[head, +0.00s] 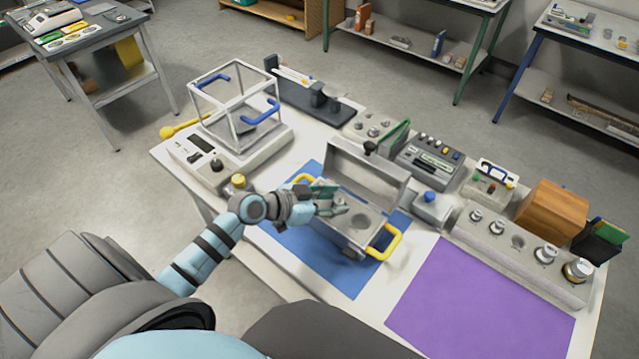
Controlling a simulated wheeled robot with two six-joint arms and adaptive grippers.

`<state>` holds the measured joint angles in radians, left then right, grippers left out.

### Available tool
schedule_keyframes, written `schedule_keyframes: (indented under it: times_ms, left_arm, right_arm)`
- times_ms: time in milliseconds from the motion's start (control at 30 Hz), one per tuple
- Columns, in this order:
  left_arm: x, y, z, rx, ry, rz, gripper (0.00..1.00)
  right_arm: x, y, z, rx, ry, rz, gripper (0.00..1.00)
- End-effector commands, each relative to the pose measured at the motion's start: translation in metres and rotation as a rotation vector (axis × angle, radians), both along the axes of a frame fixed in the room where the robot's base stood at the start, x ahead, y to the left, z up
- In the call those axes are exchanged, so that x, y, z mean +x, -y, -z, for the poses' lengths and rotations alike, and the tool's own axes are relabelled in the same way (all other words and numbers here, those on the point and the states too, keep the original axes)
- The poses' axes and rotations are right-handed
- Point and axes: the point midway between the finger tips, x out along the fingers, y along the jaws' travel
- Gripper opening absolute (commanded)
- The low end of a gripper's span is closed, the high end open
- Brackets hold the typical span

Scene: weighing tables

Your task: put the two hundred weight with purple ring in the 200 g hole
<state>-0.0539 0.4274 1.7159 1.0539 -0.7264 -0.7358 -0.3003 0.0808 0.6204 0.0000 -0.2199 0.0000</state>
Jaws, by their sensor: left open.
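A light grey block (508,260) on the right of the table holds several metal weights in a row. An empty-looking round hole (518,241) shows in its middle. The large weight at its near end (577,270) has a yellowish band. I cannot make out a purple ring on any weight, nor read the hole labels. My left gripper (335,207) is open over an open metal box (372,243) with yellow handles, at the box's left part. The gripper hides what lies under it. My right gripper is not in view.
The box stands on a blue mat (285,240). A purple mat (480,305) lies clear at the front right. A balance with a clear framed case (240,115) stands at the left. A wooden block (552,215) and a small grey blue-knobbed box (432,210) stand near the weight block.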

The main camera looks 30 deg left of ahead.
Motion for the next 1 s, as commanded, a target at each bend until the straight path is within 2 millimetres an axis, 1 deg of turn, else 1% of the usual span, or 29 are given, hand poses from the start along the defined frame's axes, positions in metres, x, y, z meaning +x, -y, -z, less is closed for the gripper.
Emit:
schedule_keyframes:
  times_ms: [67, 167, 300, 400, 500, 633, 1000]
  left_arm:
    - [-0.008, -0.006, -0.005, 0.006, 0.0, -0.001, 0.4]
    - [-0.026, -0.014, -0.016, 0.006, -0.002, 0.005, 0.4]
    - [-0.058, -0.034, -0.036, 0.011, -0.004, 0.004, 0.4]
    - [-0.077, -0.044, -0.048, 0.008, -0.007, 0.005, 0.4]
    - [-0.087, -0.05, -0.056, 0.006, -0.004, 0.003, 0.4]
    - [-0.092, -0.052, -0.059, 0.0, 0.0, 0.002, 0.4]
    - [-0.091, -0.052, -0.058, 0.0, 0.0, 0.001, 0.4]
  right_arm:
    - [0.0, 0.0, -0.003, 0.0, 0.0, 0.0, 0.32]
    - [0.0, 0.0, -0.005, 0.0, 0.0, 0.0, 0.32]
    - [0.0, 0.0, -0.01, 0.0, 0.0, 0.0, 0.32]
    - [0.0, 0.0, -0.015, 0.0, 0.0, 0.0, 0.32]
    - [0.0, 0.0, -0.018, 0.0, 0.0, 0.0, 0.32]
    - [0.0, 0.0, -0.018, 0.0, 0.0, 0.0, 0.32]
    - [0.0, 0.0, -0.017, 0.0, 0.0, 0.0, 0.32]
